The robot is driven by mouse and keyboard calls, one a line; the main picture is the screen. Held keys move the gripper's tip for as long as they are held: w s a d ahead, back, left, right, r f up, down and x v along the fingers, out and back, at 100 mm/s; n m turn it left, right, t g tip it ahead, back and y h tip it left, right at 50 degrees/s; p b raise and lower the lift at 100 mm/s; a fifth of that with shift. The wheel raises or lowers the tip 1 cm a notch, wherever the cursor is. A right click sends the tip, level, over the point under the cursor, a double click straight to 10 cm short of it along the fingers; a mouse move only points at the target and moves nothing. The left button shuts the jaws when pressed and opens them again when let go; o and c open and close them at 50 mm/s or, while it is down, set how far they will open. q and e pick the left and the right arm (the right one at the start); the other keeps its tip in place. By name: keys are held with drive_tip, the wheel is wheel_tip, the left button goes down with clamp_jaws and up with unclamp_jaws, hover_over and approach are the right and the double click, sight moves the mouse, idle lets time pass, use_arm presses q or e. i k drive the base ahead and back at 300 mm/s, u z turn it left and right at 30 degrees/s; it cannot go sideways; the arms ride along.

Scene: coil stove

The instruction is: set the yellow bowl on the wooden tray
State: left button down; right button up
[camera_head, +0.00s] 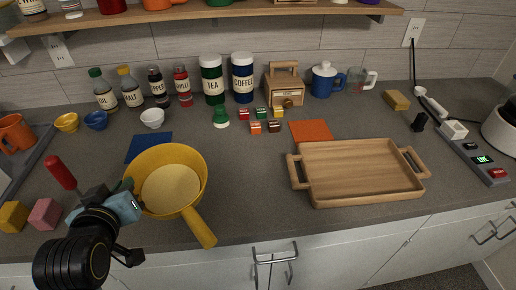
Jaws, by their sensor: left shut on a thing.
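A small yellow bowl (67,122) stands upright on the counter at the back left, beside a small blue bowl (96,120). The wooden tray (362,194), with a handle at each end, lies empty on the counter at the right. My left gripper (118,198) is at the front left, beside the left rim of a big yellow pan and well in front of the small yellow bowl. It looks shut on a light blue block (124,208); its fingers are partly hidden. My right gripper is not in view.
The yellow pan (172,190) has its handle toward the front edge. A red-handled tool (60,172) and a pink block (45,213) are near my left gripper. A white bowl (152,118), jars and small coloured blocks stand behind. Bare counter lies between pan and tray.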

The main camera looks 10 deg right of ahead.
sight(357, 175)
drive_tip(key=k, duration=0.8)
drive_tip(key=z, duration=2.25)
drive_tip(key=i, duration=1.35)
drive_tip(key=u, duration=1.7)
drive_tip(key=i, duration=0.5)
drive_tip(key=u, duration=0.05)
